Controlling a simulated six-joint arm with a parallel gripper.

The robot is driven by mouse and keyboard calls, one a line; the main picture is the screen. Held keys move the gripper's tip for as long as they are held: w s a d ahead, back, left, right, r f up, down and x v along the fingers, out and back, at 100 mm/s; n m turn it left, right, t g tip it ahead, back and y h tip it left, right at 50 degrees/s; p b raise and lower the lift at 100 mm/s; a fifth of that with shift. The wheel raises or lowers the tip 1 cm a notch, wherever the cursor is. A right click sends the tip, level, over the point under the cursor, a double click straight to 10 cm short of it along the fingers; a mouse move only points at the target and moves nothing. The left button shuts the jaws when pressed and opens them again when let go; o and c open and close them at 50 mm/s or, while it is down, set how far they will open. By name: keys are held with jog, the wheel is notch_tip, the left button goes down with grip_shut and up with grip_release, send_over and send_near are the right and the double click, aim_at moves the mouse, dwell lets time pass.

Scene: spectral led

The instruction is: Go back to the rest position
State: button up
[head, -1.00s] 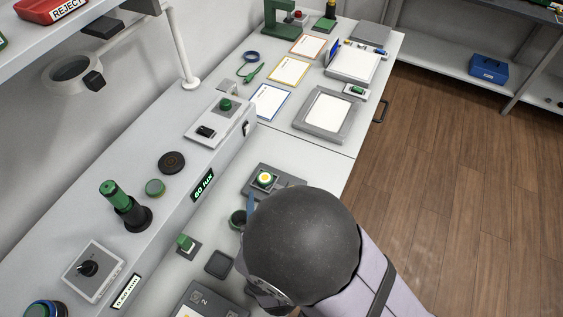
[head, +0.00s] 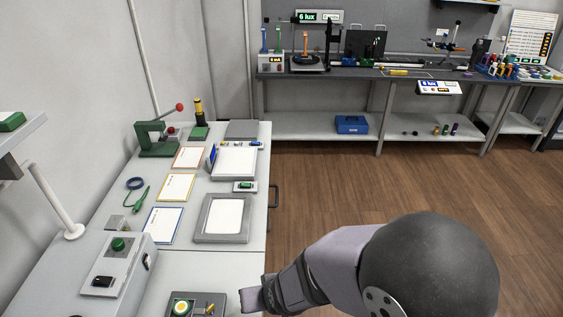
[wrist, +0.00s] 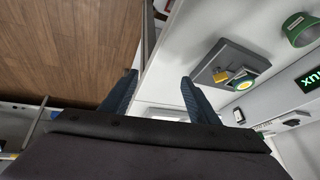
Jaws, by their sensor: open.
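My gripper shows in the wrist view (wrist: 160,95) with its two dark blue fingers apart and nothing between them. In the head view my arm reaches in from the lower right, over the floor beside the bench, and its forearm points left toward the bench edge. The fingertips are not clearly seen there. A dark grey fixture (head: 218,302) with a yellow-and-white round part (head: 182,308) and a small brass piece sits on the bench left of my arm. The same fixture (wrist: 222,62) shows in the wrist view, to the right of the fingers and apart from them.
The white bench (head: 255,262) runs along the left, holding a grey tray (head: 246,232), coloured-edge cards (head: 175,187), a green press (head: 158,138) and a control box (head: 115,262). A dark-topped bench (head: 400,74) with instruments stands at the back. The wooden floor (head: 330,190) between is clear.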

jog(key=s+d+m+g+h+b, duration=0.1)
jog(key=s+d, duration=0.3)
jog(key=d, duration=0.6)
jog(key=s+d+r+m+g+h+b, duration=0.1)
jog(key=s+d+g, duration=0.2)
jog(key=d, duration=0.6)
jog(key=shift+s+d+r+m+g+h, duration=0.3)
jog(key=shift+s+d+g+h, duration=0.05)
jog(key=shift+s+g+h, duration=0.1)
dwell(0.6)
